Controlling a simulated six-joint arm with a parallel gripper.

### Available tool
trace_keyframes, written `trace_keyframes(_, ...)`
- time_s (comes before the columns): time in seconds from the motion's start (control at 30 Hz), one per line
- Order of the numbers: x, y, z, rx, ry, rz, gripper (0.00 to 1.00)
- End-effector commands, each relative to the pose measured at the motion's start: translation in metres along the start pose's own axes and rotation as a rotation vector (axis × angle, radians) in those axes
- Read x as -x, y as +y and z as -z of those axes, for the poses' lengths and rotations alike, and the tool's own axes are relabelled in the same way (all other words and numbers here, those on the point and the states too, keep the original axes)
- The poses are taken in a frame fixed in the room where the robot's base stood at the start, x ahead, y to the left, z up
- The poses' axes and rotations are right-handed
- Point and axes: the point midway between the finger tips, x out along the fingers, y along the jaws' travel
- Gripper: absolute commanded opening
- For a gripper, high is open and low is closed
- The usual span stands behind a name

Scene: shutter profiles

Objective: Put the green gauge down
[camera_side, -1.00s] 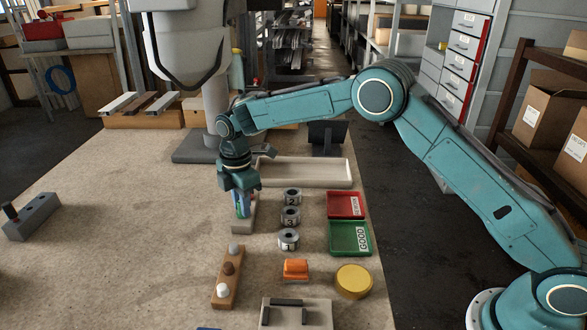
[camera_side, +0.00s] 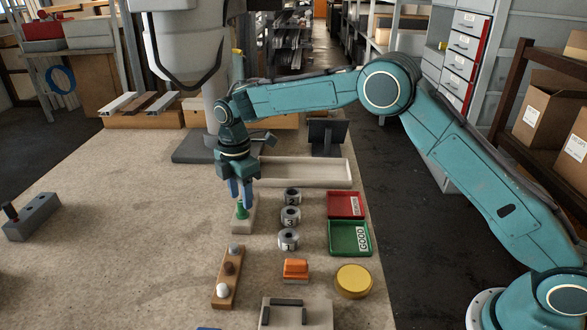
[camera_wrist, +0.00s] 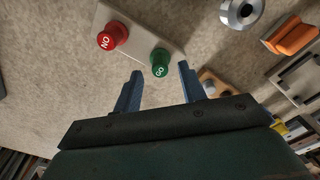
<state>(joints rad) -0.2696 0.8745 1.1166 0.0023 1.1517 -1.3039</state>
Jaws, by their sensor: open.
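The green gauge (camera_wrist: 160,58), marked GO, stands upright in the pale gauge block (camera_wrist: 130,18) in the wrist view. It also shows in the side view (camera_side: 241,211), just below my fingers. The red gauge (camera_wrist: 113,36), marked NO, stands in the other end of the same block; in the side view my gripper hides it. My gripper (camera_wrist: 158,75) is open, its two blue fingers apart on either side of the green gauge's near side, with nothing between the tips. In the side view my gripper (camera_side: 242,204) is above the block.
Numbered grey rings (camera_side: 290,217) stand right of the block. Beyond them are a red tray (camera_side: 335,212) and a green GOOD tray (camera_side: 337,248). A wooden rack with knobs (camera_side: 219,291), an orange piece (camera_side: 295,269) and a yellow disc (camera_side: 353,279) lie nearer. The left table is mostly clear.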

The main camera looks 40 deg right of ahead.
Motion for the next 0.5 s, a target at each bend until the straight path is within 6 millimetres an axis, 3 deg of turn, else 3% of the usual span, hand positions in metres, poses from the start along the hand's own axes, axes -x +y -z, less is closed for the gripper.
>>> trace_keyframes(0.3,0.054,0.001,0.0,0.0,0.001,-0.005,0.41)
trace_keyframes(0.5,0.079,0.001,0.0,0.0,0.001,-0.003,0.41)
